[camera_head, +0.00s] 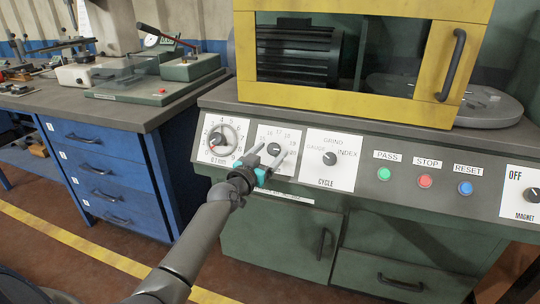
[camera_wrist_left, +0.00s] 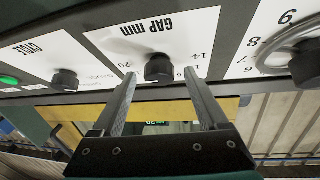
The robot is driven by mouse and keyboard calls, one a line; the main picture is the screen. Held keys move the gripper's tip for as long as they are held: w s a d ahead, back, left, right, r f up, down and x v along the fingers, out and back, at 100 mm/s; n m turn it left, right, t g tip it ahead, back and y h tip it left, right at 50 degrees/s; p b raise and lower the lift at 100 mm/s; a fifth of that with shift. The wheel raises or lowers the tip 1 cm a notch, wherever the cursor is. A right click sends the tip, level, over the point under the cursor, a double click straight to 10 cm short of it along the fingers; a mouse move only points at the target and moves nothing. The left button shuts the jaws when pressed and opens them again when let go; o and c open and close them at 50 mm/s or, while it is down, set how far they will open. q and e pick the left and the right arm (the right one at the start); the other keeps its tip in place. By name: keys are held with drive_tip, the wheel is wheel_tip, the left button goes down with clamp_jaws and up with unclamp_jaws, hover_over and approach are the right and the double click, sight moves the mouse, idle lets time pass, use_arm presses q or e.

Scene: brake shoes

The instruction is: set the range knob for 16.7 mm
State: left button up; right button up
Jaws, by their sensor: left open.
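A black knob (camera_head: 274,149) sits on a white plate with numbers around it, the second plate from the left on the sloped panel. In the left wrist view its plate (camera_wrist_left: 150,36) reads GAP mm, with 14 and 20 legible near the knob (camera_wrist_left: 158,68). No "range" label is legible, and the knob's exact setting cannot be read. My left gripper (camera_head: 262,160) is open in front of this knob. In the left wrist view its fingertips (camera_wrist_left: 160,76) lie one on each side of the knob; contact cannot be made out. My right gripper is out of view.
A numbered dial (camera_head: 217,139) lies left of the GAP plate and the CYCLE knob (camera_head: 330,158) right of it. Green, red and blue buttons and the MAGNET knob (camera_head: 532,194) follow farther right. A yellow guard frame (camera_head: 330,103) stands above the panel. A blue workbench (camera_head: 105,185) stands left.

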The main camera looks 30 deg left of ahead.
use_arm(q)
drive_tip(key=shift+c, duration=0.3)
clamp_jaws()
idle(0.5)
